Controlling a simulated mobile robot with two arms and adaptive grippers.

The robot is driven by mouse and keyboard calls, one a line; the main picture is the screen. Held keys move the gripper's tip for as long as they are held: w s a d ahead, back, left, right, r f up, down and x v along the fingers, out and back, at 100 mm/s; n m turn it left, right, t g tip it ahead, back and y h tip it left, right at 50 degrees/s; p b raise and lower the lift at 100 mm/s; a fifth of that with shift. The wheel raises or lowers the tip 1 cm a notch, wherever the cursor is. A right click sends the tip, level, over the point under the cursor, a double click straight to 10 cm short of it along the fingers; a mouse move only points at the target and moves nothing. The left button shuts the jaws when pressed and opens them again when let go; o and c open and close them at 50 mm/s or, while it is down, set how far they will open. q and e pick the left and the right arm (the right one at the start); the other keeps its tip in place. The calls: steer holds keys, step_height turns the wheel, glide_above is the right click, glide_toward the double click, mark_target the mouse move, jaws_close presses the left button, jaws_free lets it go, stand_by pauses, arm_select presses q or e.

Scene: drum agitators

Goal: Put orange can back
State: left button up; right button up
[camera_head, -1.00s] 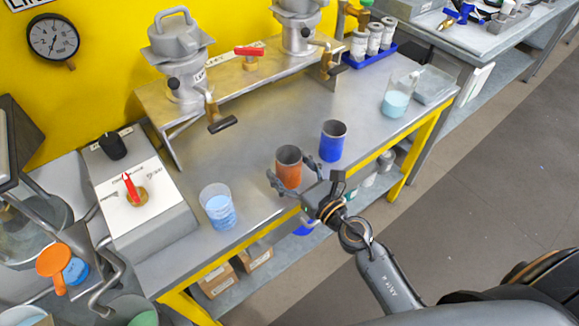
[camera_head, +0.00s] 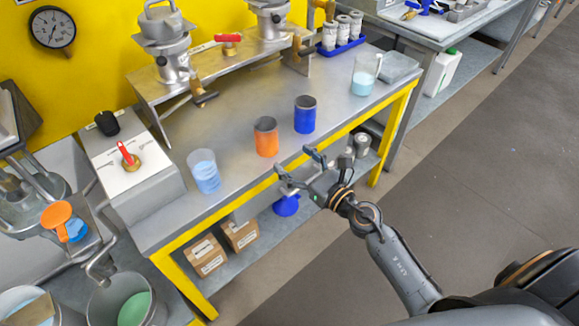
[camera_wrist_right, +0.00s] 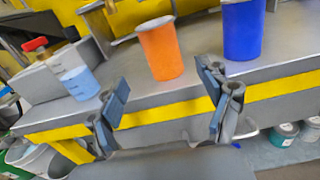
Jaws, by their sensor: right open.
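The orange can (camera_head: 266,138) stands upright on the grey metal bench (camera_head: 240,112), near its front edge. It also shows in the right wrist view (camera_wrist_right: 161,52), beyond the space between the fingers. My right gripper (camera_head: 298,168) is open and empty, just off the bench's front edge and apart from the can. Its two spread fingers show in the right wrist view (camera_wrist_right: 168,104). My left gripper is in no view.
A blue can (camera_head: 305,116) stands right of the orange can. A beaker of blue liquid (camera_head: 204,172) stands to its left. Another beaker (camera_head: 364,78) is at the bench's right end. Metal drum units (camera_head: 164,40) stand on a raised shelf behind. Boxes (camera_head: 207,256) sit underneath.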

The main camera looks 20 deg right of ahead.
steer(key=s+d+f+m+g+h, duration=0.2)
steer(key=s+f+m, duration=0.3)
steer(key=f+m, duration=0.5)
steer(key=s+d+f+m+g+h, duration=0.25)
steer(key=s+f+m, duration=0.25)
steer(key=f, duration=0.9)
steer(key=s+d+f+m+g+h, duration=0.15)
steer(key=s+f+m, duration=0.35)
steer(key=f+m, duration=0.5)
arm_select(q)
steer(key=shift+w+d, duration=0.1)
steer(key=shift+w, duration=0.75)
arm_select(e)
steer(key=s+f+m+g, duration=0.3)
steer(key=s+f, duration=0.3)
steer(key=s, duration=0.4)
steer(key=s+a+f+m+g, duration=0.1)
steer(key=s+f+m+g, duration=0.2)
steer(key=s, duration=0.8)
steer(key=s+a+f+m+g, duration=0.1)
steer(key=s+f+m+g, duration=0.2)
steer(key=s+f+m, duration=0.3)
steer(key=s+f, duration=0.3)
steer(key=s, duration=0.2)
steer(key=shift+a+f+m+g, duration=0.2)
steer(key=shift+f+m+g, duration=0.15)
steer(key=shift+m+g, duration=0.05)
